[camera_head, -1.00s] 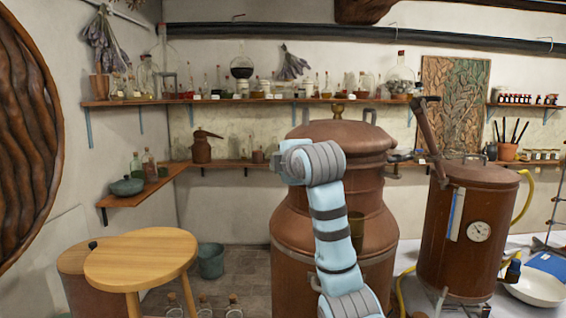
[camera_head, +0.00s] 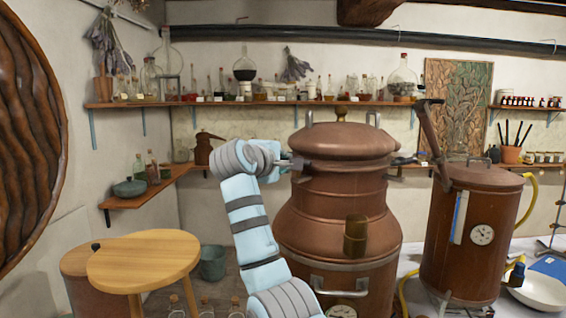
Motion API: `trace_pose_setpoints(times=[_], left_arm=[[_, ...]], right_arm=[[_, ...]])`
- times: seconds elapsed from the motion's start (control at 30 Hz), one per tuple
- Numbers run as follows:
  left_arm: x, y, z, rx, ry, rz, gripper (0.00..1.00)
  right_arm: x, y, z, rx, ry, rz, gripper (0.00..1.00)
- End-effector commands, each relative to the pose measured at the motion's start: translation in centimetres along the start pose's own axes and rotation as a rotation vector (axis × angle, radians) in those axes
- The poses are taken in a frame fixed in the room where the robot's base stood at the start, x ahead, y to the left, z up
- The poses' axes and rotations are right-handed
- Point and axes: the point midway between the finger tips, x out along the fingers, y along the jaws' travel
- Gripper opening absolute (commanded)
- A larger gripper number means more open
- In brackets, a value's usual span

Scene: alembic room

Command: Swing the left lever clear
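The large copper still (camera_head: 339,205) stands in the middle, with a domed lid on top. A small dark part, which looks like the left lever (camera_head: 301,165), shows at the left of its neck. A similar lever (camera_head: 404,160) shows at the right of the neck. My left arm rises from the bottom, and its wrist points right toward the left lever. My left gripper (camera_head: 283,163) is at or very near that lever; its fingers are too small and dark to tell apart, so I cannot tell whether they touch or hold it. My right gripper is not in view.
A second copper vessel (camera_head: 465,240) with a dial and a tall handle stands at the right. A round wooden stool (camera_head: 143,258) stands at the left, with a bucket (camera_head: 212,262) beside it. Shelves with glassware line the wall behind.

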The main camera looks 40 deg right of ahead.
Motion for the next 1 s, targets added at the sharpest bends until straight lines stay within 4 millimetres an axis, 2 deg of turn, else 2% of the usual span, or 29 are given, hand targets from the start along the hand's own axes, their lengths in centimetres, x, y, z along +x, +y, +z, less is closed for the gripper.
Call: trace_pose_setpoints(times=[0.43,0.47,0.6,0.87,1.0], left_arm=[[0.0,0.0,0.0,0.0,0.0,0.0,0.46],[0.0,0.0,0.0,0.0,0.0,0.0,0.46],[0.0,0.0,0.0,0.0,-0.001,0.0,0.46],[0.0,-0.1,0.1,0.0,-0.001,-0.001,0.46],[0.0,-0.1,0.1,0.0,-0.002,-0.001,0.46]], right_arm=[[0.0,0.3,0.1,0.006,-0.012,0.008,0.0],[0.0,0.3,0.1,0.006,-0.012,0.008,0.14],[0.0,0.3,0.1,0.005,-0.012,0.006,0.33],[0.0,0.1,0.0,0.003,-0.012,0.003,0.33],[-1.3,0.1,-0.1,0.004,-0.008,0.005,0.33]])
